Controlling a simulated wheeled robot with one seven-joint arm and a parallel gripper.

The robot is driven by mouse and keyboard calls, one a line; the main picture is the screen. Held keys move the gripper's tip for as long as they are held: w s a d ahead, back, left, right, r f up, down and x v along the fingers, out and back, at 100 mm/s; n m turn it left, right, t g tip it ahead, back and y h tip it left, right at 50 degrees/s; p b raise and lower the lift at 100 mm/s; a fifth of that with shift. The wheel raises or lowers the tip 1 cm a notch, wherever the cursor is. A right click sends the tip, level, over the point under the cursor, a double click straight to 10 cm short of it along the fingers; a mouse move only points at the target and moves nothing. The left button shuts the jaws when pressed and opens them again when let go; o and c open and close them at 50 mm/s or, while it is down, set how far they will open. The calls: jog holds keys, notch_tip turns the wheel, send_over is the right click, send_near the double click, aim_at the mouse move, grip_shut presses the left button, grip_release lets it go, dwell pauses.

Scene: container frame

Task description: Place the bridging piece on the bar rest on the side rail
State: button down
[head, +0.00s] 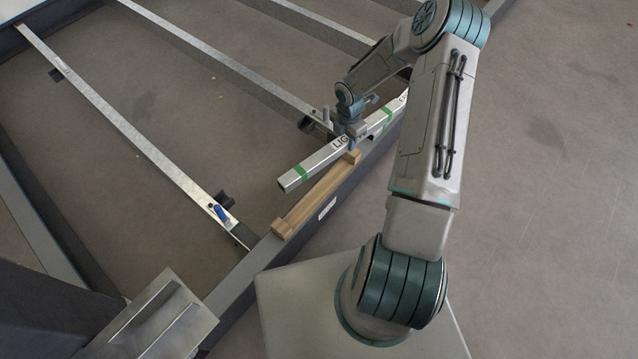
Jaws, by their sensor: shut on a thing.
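The bridging piece (315,164) is a silver square bar with green bands and dark lettering, partly hidden behind my gripper and arm. My gripper (350,132) is shut on it around the middle. The bar rest (317,196) is a light wooden strip with a raised block at each end, lying along the dark grey side rail (258,262). The bar runs roughly along the rest, but its near end sticks out to the left of it, over the gap beside the rail. It appears to be above the rest; I cannot tell the height or any contact.
Several silver cross members (130,132) span the frame to the left, with open floor between them. A small blue item (221,214) sits at the end of one, near the rail. A metal box-shaped part (160,318) stands at the bottom left. The floor at right is clear.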

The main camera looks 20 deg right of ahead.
jog(key=shift+s+d+f+n, duration=0.2)
jog(key=shift+d+f+n, duration=0.05)
jog(key=shift+n, duration=0.55)
jog(key=shift+s+a+f, duration=0.1)
jog(key=shift+f, duration=0.1)
jog(key=shift+s+a+f+b, duration=0.8)
jog(key=shift+a+f+b, duration=0.4)
jog(key=shift+a+f, duration=0.6)
jog(key=shift+s+a+f+b, duration=0.75)
jog(key=shift+a+f+b, duration=0.5)
jog(key=shift+a+f, duration=0.5)
jog(key=shift+s+a+f+b, duration=0.8)
jog(key=shift+a+f+b, duration=0.4)
jog(key=shift+a+f, duration=0.55)
jog(key=shift+d+f, duration=0.1)
jog(key=shift+f, duration=0.05)
jog(key=shift+f, duration=0.15)
jog(key=c, duration=0.9)
grip_release()
